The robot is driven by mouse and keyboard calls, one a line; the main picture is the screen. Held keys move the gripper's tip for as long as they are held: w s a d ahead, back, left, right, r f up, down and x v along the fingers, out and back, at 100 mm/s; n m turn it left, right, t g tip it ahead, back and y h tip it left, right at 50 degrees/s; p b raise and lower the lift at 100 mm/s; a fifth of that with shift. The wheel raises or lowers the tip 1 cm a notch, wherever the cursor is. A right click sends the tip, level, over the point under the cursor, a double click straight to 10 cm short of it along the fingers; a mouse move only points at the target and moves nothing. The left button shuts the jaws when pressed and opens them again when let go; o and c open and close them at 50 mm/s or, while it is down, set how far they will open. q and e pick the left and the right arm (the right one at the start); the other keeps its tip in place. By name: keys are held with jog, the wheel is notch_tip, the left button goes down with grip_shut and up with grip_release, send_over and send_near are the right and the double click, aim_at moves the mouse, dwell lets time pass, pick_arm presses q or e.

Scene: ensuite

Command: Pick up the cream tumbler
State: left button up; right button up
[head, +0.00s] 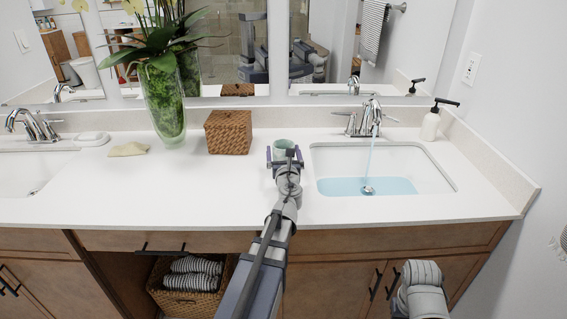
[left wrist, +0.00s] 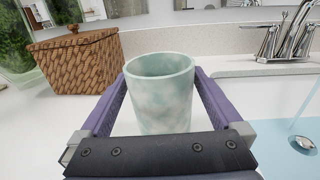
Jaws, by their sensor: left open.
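A pale green, marbled tumbler (head: 284,146) stands upright on the white counter, just left of the right sink. It looks green rather than cream. In the left wrist view the tumbler (left wrist: 160,95) is centred between the two purple fingers. My left gripper (head: 285,157) is open, with one finger on each side of the tumbler; gaps show between the fingers and its walls near the rim. The tumbler's lower part is hidden behind the gripper's dark crossbar in the wrist view. My right gripper is not in view; only part of my right arm shows at the bottom right.
A lidded wicker box (head: 228,132) and a plant in a glass vase (head: 164,103) stand left of the tumbler. The right sink (head: 436,172) holds water under a running faucet (head: 372,118). A soap dispenser (head: 431,124) stands behind it. The front-left counter is clear.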

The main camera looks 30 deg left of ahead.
aim_at(283, 145)
pick_arm(q)
jog(key=x, duration=0.3)
jog(key=shift+w, duration=0.1)
jog(key=c, duration=1.5)
jog(key=shift+o, duration=0.2)
jog(key=shift+r, duration=0.25)
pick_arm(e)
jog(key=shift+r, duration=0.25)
pick_arm(q)
notch_tip(283, 145, up, 10)
jog(key=p, duration=1)
jog(key=shift+f, duration=0.2)
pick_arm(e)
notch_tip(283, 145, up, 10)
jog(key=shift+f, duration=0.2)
